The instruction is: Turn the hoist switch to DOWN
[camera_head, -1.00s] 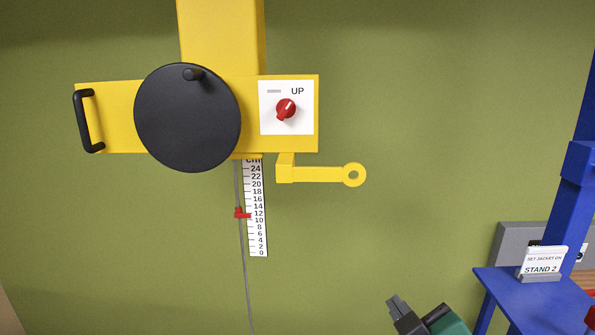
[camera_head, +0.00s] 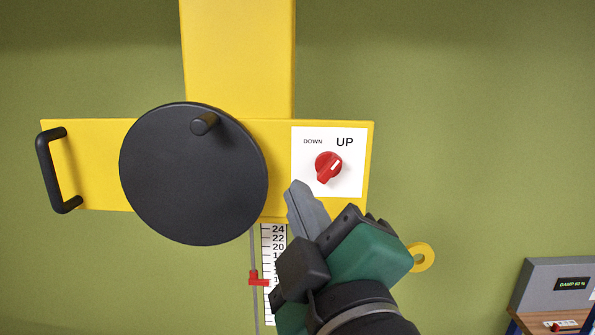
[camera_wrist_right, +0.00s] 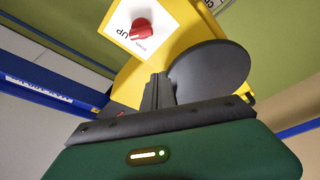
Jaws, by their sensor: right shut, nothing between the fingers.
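The hoist switch (camera_head: 328,167) is a red knob on a white plate (camera_head: 306,180), with a small DOWN label at upper left and a larger UP label at upper right. The white mark on its face points up and right, toward UP. The knob also shows in the right wrist view (camera_wrist_right: 142,29), near the top, beyond the fingers. My right gripper (camera_head: 293,189) is shut and empty, its fingertips just below and left of the knob and apart from it in the picture. In the right wrist view its closed fingers (camera_wrist_right: 157,84) point toward the plate. My left gripper is not in view.
A yellow hoist beam (camera_head: 85,135) carries the plate, a large black wheel (camera_head: 190,175) with a knob, and a black handle (camera_head: 50,170) at left. Below are a scale with a red pointer (camera_head: 258,280) and a yellow ring arm (camera_head: 423,257). A grey display box (camera_head: 545,285) stands at lower right.

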